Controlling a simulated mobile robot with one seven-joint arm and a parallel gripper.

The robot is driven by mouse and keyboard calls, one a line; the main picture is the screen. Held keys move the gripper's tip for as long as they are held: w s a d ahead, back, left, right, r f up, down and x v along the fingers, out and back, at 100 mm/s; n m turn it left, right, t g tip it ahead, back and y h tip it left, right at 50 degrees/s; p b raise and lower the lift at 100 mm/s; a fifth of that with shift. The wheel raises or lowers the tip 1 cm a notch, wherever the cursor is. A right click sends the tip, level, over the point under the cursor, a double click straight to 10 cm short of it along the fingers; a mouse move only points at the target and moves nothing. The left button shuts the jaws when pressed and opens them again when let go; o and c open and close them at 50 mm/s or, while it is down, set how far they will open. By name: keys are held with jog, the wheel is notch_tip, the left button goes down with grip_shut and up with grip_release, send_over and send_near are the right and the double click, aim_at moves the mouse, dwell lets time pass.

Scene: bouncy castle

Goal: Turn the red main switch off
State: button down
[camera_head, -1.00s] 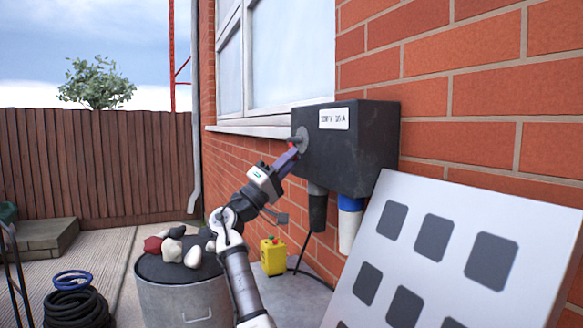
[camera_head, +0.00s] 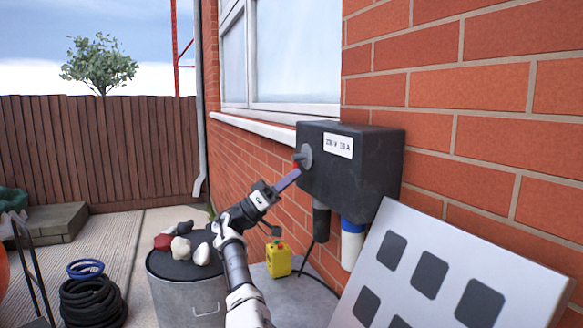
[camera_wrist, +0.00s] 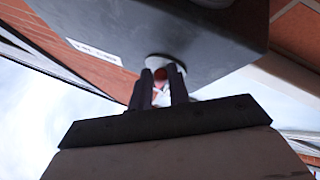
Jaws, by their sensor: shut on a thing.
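The dark switch box (camera_head: 352,170) is fixed to the brick wall, with a white label on its front. On its left end face is a round grey plate (camera_head: 306,157) with the red main switch (camera_head: 296,166), mostly hidden by my fingers. My gripper (camera_head: 292,174) reaches up to it from the lower left. In the wrist view the red switch (camera_wrist: 171,72) shows between the two dark fingers of my gripper (camera_wrist: 166,82), in front of the pale round plate. My gripper is shut on it. The switch's exact turn angle cannot be told.
A black and a blue-and-white connector (camera_head: 352,240) hang under the box. A grey panel with dark squares (camera_head: 440,270) leans at the right. A yellow control box (camera_head: 278,258) stands below. A metal bin topped with stones (camera_head: 185,285) is left of my arm.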

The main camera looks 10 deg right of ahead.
jog(key=shift+w+a+r+m+p, duration=0.1)
jog(key=shift+w+r+m+p, duration=0.1)
jog(key=shift+m+p, duration=0.35)
jog(key=c, duration=1.3)
grip_release()
jog(key=shift+g, duration=0.4)
jog(key=shift+c, duration=0.2)
jog(key=shift+f, duration=0.15)
jog(key=shift+s+f, duration=0.1)
jog(key=shift+f, duration=0.05)
jog(key=shift+f+n+b, duration=0.1)
jog(key=shift+n+b, duration=0.15)
jog(key=shift+b, duration=0.25)
